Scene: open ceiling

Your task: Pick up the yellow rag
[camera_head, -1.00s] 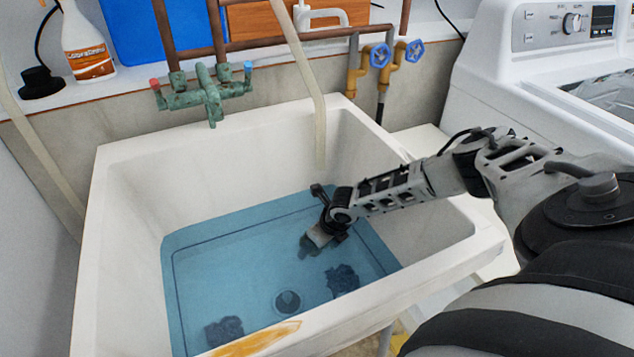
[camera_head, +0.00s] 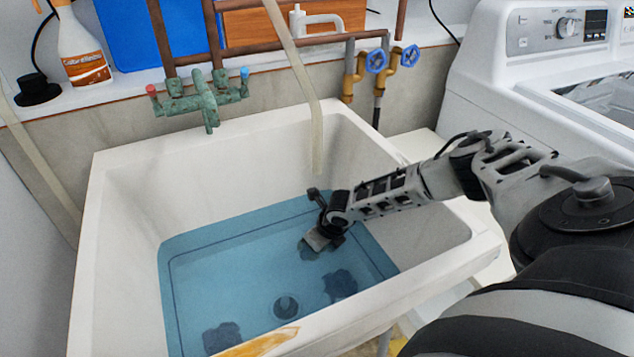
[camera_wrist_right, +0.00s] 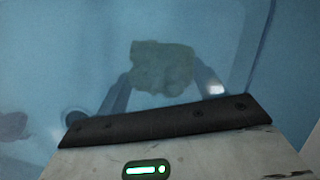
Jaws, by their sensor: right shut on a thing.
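The yellow rag (camera_wrist_right: 163,66) looks crumpled and greenish-yellow under the water in the right wrist view. It lies between the two fingers of my right gripper (camera_wrist_right: 165,84), which is shut on it. In the head view my right gripper (camera_head: 317,243) reaches down into the blue water of the sink, its tips under the surface. Only a dim patch of the rag (camera_head: 307,253) shows below the tips there. My left gripper is not in view.
The white sink (camera_head: 130,215) holds water, two dark crumpled lumps (camera_head: 340,284) (camera_head: 221,337) and a drain (camera_head: 286,307). An orange-yellow patch (camera_head: 258,343) marks its front rim. A pale hose (camera_head: 300,75) hangs over it, near green taps (camera_head: 205,95). A washing machine (camera_head: 500,95) stands right.

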